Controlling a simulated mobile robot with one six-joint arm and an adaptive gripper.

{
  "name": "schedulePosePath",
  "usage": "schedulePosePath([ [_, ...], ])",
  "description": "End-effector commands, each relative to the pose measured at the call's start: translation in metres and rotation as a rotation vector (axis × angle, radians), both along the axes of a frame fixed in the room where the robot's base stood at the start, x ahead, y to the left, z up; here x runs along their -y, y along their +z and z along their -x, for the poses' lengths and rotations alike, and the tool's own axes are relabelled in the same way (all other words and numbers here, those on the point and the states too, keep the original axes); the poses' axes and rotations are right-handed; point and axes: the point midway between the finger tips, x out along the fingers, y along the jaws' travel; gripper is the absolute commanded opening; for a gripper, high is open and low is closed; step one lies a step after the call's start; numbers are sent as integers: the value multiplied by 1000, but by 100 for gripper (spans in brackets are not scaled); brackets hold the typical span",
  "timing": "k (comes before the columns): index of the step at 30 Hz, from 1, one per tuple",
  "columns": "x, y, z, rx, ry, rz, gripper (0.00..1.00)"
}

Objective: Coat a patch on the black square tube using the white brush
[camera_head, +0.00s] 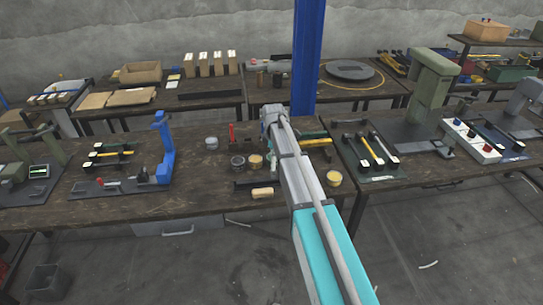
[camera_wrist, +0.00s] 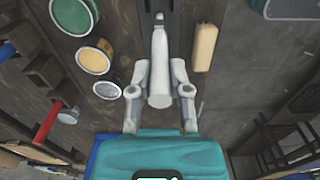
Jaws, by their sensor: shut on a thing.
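In the wrist view my gripper (camera_wrist: 160,87) is shut on the white brush (camera_wrist: 159,62), a pale tapered rod held lengthwise between the fingers. Its narrow end points to the top, towards a black bar (camera_wrist: 172,8) that looks like the black square tube. I cannot tell whether the brush touches it. In the head view a black bar (camera_head: 244,184) lies on the brown bench, left of my arm, and looks like the same tube. A coated patch cannot be made out.
A tan block (camera_wrist: 205,47) lies right of the brush; it also shows in the head view (camera_head: 262,193). Open pots, yellow (camera_wrist: 72,15) and green (camera_wrist: 95,57), stand to the left, near a red-handled tool (camera_wrist: 47,120). A blue post (camera_head: 307,60) rises behind the bench.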

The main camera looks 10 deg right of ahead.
Motion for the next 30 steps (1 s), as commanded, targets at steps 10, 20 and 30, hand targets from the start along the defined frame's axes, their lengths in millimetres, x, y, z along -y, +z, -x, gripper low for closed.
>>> schedulePosePath([
  [10,4,0,0,0,-1,0,0],
  [20,23,-1,0,0,-1,0,0],
  [30,30,-1,1,0,0,1,0],
])
